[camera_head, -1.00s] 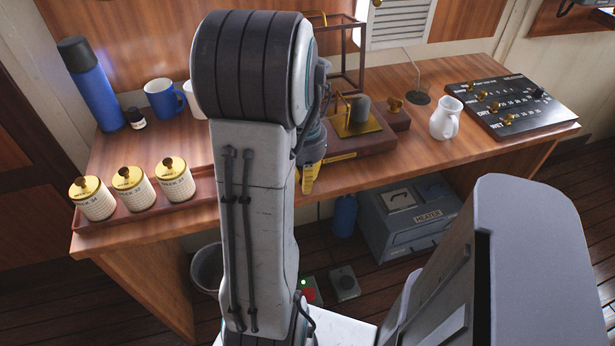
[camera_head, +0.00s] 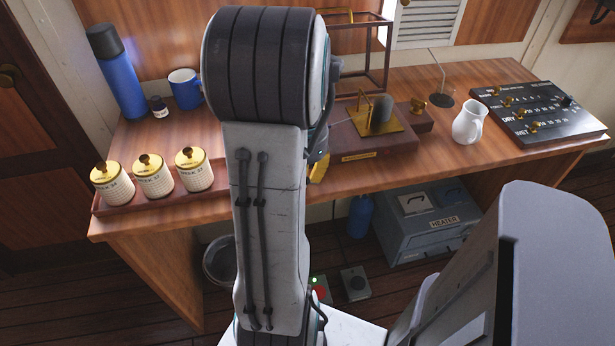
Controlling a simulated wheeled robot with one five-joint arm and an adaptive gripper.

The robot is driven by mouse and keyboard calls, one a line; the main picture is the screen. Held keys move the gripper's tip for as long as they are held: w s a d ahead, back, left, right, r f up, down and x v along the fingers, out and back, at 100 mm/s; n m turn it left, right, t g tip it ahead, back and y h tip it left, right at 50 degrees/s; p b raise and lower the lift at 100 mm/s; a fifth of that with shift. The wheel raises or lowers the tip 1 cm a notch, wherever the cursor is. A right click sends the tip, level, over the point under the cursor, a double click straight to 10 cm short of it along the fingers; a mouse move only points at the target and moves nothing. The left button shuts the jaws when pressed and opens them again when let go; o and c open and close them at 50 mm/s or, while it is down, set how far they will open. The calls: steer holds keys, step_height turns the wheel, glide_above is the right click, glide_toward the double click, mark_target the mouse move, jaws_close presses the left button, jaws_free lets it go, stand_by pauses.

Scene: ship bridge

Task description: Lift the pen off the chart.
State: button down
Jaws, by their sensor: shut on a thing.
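Neither the pen nor the chart can be made out in the head view. My own raised arm stands in the middle of the picture and covers part of the desk (camera_head: 345,187). My gripper's jaws are hidden behind the arm. Only a small dark and yellow part of my arm's far end shows at the arm's right edge, in front of the desk's front edge. What the gripper holds cannot be seen.
Lidded jars (camera_head: 153,178) stand on a tray at the left. A blue flask (camera_head: 121,80) and a blue mug (camera_head: 185,90) stand behind. A brass instrument (camera_head: 380,115), white jug (camera_head: 468,124) and switch panel (camera_head: 540,112) are at right. A heater (camera_head: 425,227) sits below.

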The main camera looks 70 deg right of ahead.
steer(key=shift+a, duration=0.1)
steer(key=c, duration=1.3)
jaws_free()
steer(key=shift+o, duration=0.7)
